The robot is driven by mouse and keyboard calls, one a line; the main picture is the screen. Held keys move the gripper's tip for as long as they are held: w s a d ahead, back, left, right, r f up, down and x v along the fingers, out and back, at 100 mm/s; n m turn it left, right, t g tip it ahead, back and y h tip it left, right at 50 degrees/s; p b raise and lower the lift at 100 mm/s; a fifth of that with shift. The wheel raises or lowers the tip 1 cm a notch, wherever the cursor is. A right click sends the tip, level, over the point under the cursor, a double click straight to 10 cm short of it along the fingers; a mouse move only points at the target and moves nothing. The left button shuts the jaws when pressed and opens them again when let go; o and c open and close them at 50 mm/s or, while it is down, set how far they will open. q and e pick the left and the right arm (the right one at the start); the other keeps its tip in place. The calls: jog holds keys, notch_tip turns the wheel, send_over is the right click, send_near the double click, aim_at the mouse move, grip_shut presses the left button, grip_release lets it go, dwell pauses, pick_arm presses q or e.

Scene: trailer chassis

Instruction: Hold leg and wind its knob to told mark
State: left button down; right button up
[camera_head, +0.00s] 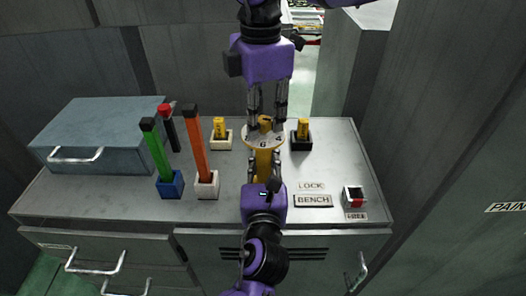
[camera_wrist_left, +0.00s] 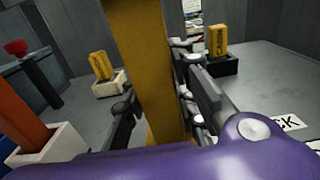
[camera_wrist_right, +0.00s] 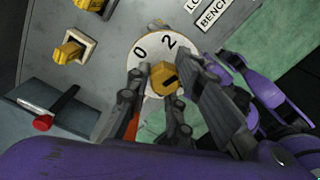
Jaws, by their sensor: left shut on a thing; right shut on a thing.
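The yellow leg (camera_head: 263,160) stands upright on the bench and also shows in the left wrist view (camera_wrist_left: 150,60). A white numbered dial (camera_head: 248,138) sits at its top, with a yellow knob (camera_head: 265,121) at the centre. My left gripper (camera_head: 264,172) is shut around the leg below the dial. My right gripper (camera_head: 266,116) comes down from above and is shut on the knob. In the right wrist view the dial (camera_wrist_right: 140,53) shows 0 and 2, and the knob (camera_wrist_right: 164,76) has a dark mark. Fingers hide part of the dial, so its reading is unclear.
Yellow pieces stand in a white socket (camera_head: 222,141) and a black socket (camera_head: 301,142). Green (camera_head: 155,150) and orange (camera_head: 196,140) posts and a red-topped black rod (camera_head: 170,130) stand left. A blue-grey box (camera_head: 95,130) and BENCH plate (camera_head: 313,200) lie on the bench.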

jog(key=shift+a+m, duration=0.2)
jog(key=shift+m, duration=0.5)
grip_shut()
jog(key=shift+s+a+m, duration=0.1)
jog(key=shift+m, duration=0.8)
jog(key=o, duration=1)
grip_release()
jog(key=shift+o, duration=0.3)
jog(key=shift+d, duration=0.2)
